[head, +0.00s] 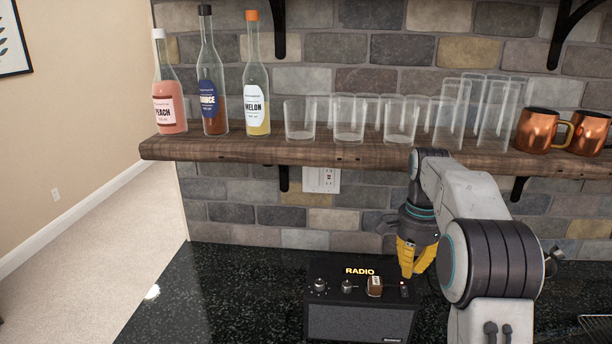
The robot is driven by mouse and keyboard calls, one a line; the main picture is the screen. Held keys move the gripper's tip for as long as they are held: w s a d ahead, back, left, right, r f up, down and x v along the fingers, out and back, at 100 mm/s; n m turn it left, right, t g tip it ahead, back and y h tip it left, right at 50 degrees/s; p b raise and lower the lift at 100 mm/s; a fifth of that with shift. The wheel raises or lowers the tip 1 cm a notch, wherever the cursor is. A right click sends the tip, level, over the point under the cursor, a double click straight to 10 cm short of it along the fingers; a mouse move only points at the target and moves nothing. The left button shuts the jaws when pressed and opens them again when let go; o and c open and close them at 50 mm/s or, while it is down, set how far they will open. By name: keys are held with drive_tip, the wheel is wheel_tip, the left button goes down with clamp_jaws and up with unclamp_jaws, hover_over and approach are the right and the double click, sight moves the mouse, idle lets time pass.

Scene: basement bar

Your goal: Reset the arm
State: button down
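My arm reaches in from the lower right over the black counter, bent at the elbow. My gripper (411,272) has yellow fingers and points down, above and beside the right end of the radio. Its fingers come close together at the tips, but whether they are fully shut is unclear. I see nothing held in it. The black radio (360,322) stands on the counter, with a lit "RADIO" sign and knobs on top. A small brown and white item (375,286) sits among the knobs.
A wooden shelf (270,151) above the counter holds three bottles (211,88), several clear glasses (349,120) and copper mugs (540,130). My arm's upper joint is close to the shelf's front edge. The counter (220,295) left of the radio is clear.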

drive_tip(key=s+a+r+n+t, duration=0.1)
drive_tip(key=s+a+r+n, duration=0.25)
drive_tip(key=s, duration=0.35)
drive_tip(key=s+a+r+n+t, duration=0.1)
drive_tip(key=s+a+r+n, duration=0.1)
drive_tip(key=s+a+n, duration=0.35)
drive_tip(key=s+f+n+t, duration=0.1)
drive_tip(key=s+f+n, duration=0.1)
drive_tip(key=s, duration=0.5)
drive_tip(key=s+a+f+n+t, duration=0.1)
drive_tip(key=s+f+n, duration=0.2)
drive_tip(key=s, duration=0.5)
drive_tip(key=shift+s+a+f, duration=0.15)
drive_tip(key=shift+s+f, duration=0.15)
drive_tip(key=shift+f, duration=0.1)
